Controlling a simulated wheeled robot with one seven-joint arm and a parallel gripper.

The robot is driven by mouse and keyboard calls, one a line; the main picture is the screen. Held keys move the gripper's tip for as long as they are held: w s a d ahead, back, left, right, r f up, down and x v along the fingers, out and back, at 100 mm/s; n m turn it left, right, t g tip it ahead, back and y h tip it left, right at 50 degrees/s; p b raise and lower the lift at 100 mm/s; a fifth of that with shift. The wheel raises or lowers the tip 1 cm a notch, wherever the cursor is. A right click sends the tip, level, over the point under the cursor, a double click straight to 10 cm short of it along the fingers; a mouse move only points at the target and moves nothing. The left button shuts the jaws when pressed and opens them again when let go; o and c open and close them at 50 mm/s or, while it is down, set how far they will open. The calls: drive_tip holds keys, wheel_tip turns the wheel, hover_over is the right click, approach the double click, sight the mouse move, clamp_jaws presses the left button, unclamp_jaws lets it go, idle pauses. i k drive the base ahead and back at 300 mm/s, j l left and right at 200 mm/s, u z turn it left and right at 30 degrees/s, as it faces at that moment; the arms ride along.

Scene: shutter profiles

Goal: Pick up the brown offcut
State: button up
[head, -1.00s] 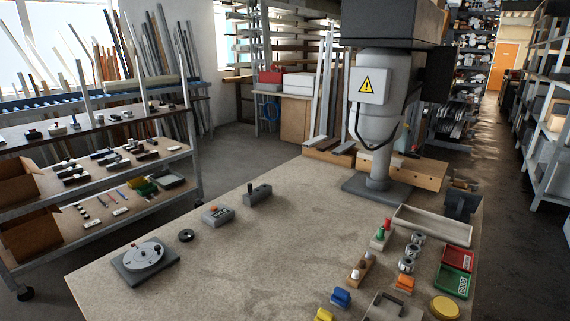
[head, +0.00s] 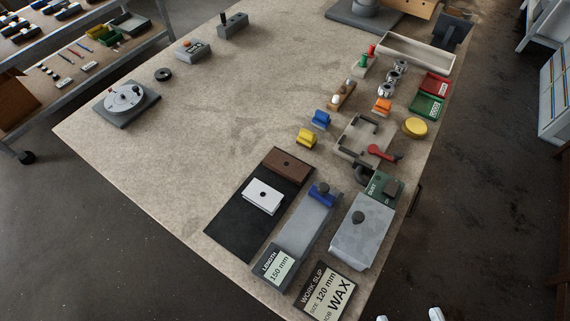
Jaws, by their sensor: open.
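A white offcut (head: 255,202) with a similar dark spot lies nearer on the same mat, close to the brown one. My gripper (head: 409,317) shows only as two pale fingertips at the bottom edge, apart from each other with nothing seen between them. They are well to the right of and nearer than the brown offcut; the rest of it is out of frame.
Right of the mat stand a grey length gauge (head: 302,228) with a blue slider and a grey metal block (head: 362,235). A work slip (head: 328,295) lies in front. Coloured blocks and trays line the right side. The bench (head: 180,165) left of the mat is clear.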

sight(287, 166)
drive_tip(key=k+j, duration=0.1)
drive_tip(key=j, duration=0.9)
drive_tip(key=i+j, duration=0.15)
drive_tip(key=j, duration=0.2)
drive_tip(key=i+j+z, duration=0.1)
drive_tip(key=i+j, duration=0.25)
drive_tip(key=j, duration=0.3)
drive_tip(key=i+j, duration=0.15)
drive_tip(key=j, duration=0.2)
drive_tip(key=i+j+z, duration=0.1)
drive_tip(key=j, duration=0.25)
drive_tip(key=i+j, duration=0.35)
drive_tip(key=i, duration=0.05)
